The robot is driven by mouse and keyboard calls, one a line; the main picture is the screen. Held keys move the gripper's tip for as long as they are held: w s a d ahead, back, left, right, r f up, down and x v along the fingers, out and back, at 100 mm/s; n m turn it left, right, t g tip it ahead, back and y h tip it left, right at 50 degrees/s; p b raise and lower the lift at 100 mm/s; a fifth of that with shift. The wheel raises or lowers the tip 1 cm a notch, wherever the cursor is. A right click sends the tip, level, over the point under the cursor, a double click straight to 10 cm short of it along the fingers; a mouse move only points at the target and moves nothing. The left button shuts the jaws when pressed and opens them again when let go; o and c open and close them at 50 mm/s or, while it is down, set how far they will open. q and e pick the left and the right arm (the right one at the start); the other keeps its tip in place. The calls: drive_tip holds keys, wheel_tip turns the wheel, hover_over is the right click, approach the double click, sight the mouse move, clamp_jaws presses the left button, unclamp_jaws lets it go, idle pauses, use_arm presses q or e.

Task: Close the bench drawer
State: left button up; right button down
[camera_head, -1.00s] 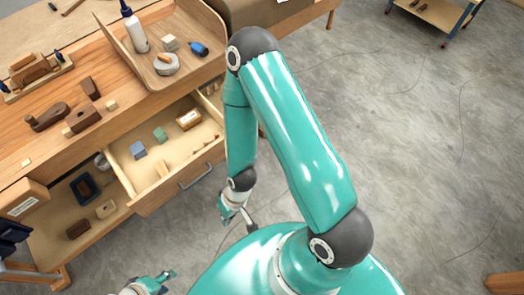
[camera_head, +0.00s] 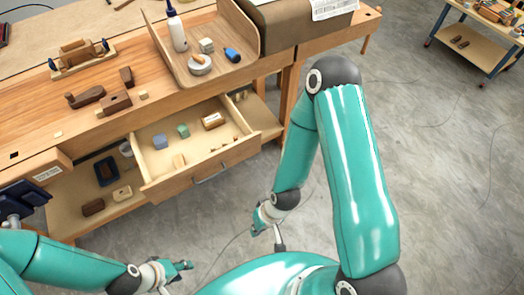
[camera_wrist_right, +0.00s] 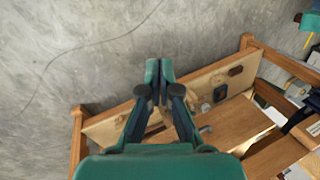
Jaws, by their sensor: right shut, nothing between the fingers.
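The bench drawer (camera_head: 188,183) stands pulled out from under the wooden workbench (camera_head: 30,125) in the head view. Its front has a grey bar handle (camera_head: 212,175). Inside lie a blue block (camera_head: 160,142), a green block (camera_head: 183,131) and other small wooden pieces. My right gripper (camera_head: 262,217) hangs in front of the bench, right of and apart from the drawer front. In the right wrist view the right gripper (camera_wrist_right: 158,72) is shut and empty, its fingertips together. My left gripper (camera_head: 183,267) is low in the head view, below the drawer and apart from it; its opening is unclear.
A tray (camera_head: 238,70) with a bottle (camera_head: 177,30) stands on the bench. Wooden tools lie on the benchtop. A lower shelf (camera_head: 72,217) holds small items left of the drawer. Another small table (camera_head: 440,40) stands far right.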

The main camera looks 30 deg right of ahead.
drive_tip(key=m+t+h+b, duration=0.3)
drive_tip(key=m+t+b, duration=1.2)
drive_tip(key=b, duration=3.1)
approach(254, 147)
drive_tip(key=shift+m+g, duration=0.3)
drive_tip(key=shift+g, duration=0.2)
drive_tip(key=x, duration=0.6)
drive_tip(key=shift+a+r+b, duration=0.1)
drive_tip(key=shift+r+b, duration=0.2)
drive_tip(key=shift+r, duration=0.05)
drive_tip(key=shift+w, duration=0.5)
